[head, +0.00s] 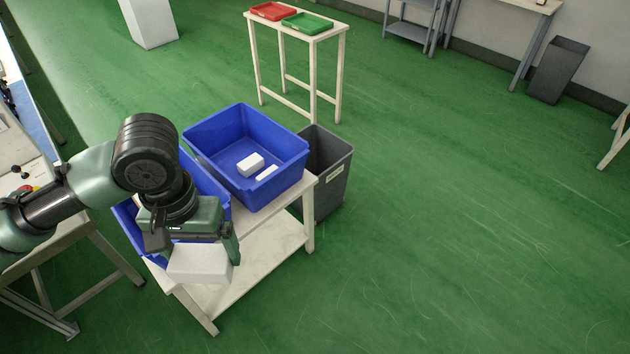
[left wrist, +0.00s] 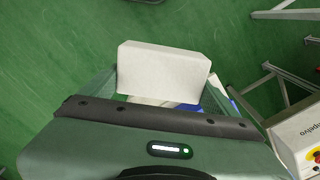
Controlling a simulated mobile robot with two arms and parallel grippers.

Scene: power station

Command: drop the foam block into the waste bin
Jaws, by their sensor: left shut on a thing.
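A white foam block (head: 200,264) is held in my left gripper (head: 195,248), in front of the white table's near edge. The block also shows in the left wrist view (left wrist: 163,72), between the fingers. My left gripper is shut on it. A grey waste bin (head: 333,178) with a pale label stands on the floor at the table's far right end, to the right of my gripper. Its top is open; its inside is mostly hidden. My right gripper is not in view.
A blue crate (head: 290,150) with two white items stands on the white table (head: 262,262). A second blue crate (head: 128,222) is partly hidden by my arm. A stand with red (head: 270,11) and green (head: 307,23) trays is behind. Another dark bin (head: 557,72) stands far right. The right floor is clear.

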